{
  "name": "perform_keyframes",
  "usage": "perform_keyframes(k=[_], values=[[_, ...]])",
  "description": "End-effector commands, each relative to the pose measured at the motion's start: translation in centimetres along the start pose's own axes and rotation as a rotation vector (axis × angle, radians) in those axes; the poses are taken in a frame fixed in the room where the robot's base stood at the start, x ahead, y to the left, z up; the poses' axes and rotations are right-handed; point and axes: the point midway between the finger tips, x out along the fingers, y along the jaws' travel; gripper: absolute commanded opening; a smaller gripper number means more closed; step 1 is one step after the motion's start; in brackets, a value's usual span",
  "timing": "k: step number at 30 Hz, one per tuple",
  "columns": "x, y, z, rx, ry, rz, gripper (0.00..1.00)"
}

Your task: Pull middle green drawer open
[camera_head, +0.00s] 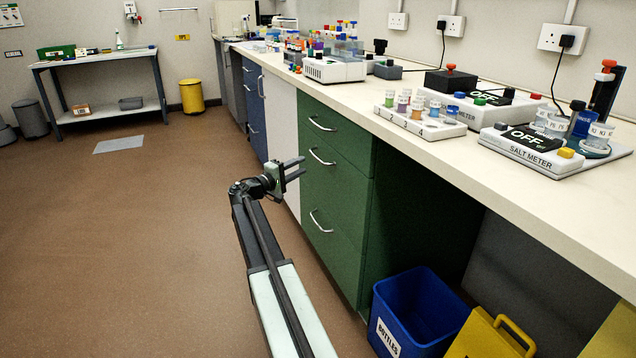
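The green drawer unit stands under the bench, with three bowed metal handles on its front. The middle green drawer (342,185) looks closed, its face level with the drawers around it. Its handle (322,159) is in plain view. My gripper (304,166) is just left of that handle in the picture, with its two dark fingers pointing right toward the drawer front. The fingers are apart with nothing between them. I cannot tell the exact gap to the handle, but no grip on it shows.
The top drawer (345,137) and bottom drawer (335,250) look closed. A blue bottles bin (425,300) and a yellow container (490,340) stand on the floor right of the unit. The bench top (500,175) holds meters and vials. The brown floor to the left is open.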

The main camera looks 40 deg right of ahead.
Motion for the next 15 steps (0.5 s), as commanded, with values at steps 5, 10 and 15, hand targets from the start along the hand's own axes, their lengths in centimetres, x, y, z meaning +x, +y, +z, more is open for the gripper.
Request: perform_keyframes(k=[5, 10, 15], values=[[1.4, -1.1, -0.4, -0.026, 0.000, 0.056, 0.32], [1.6, -0.7, -0.3, -0.029, 0.000, 0.062, 0.32], [3.0, -0.6, -0.4, -0.029, -0.001, 0.061, 0.32]])
